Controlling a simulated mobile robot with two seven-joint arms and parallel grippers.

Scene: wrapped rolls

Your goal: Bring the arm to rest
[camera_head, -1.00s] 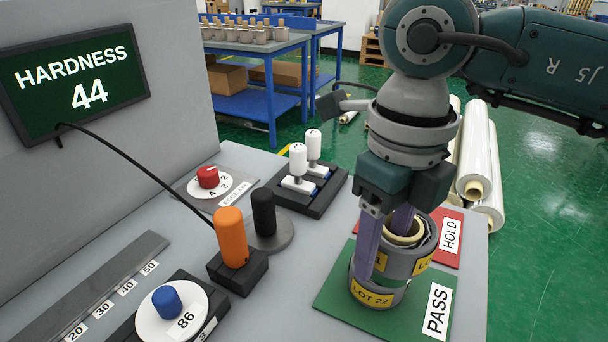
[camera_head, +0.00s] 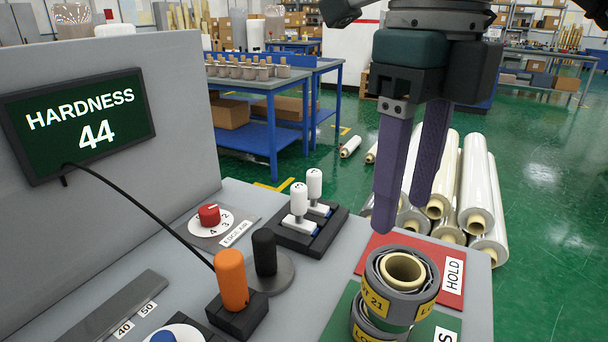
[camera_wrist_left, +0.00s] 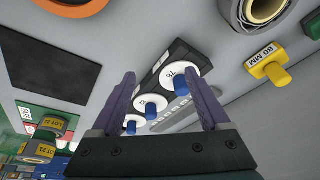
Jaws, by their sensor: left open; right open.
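My right gripper (camera_head: 403,212) hangs from above in the head view, open and empty, with its purple fingers pointing down. It is above and apart from a stack of grey wrapped rolls (camera_head: 404,277). The upper roll reads LOT 21, and another labelled roll lies under it. The stack stands on the green mat (camera_head: 341,320), whose sign is partly cut off. My left gripper (camera_wrist_left: 167,90) shows in the left wrist view, open, its fingers apart. Beyond them is a black block (camera_wrist_left: 172,72) with white dials and blue knobs. I see no object gripped there.
The red HOLD mat (camera_head: 450,297) lies behind the stack. The orange probe (camera_head: 232,280), black cylinder (camera_head: 264,252), white levers (camera_head: 299,200) and red dial (camera_head: 209,214) stand to the left. A grey panel holds the HARDNESS 44 screen (camera_head: 80,122). Long rolls (camera_head: 482,195) lie on the floor behind.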

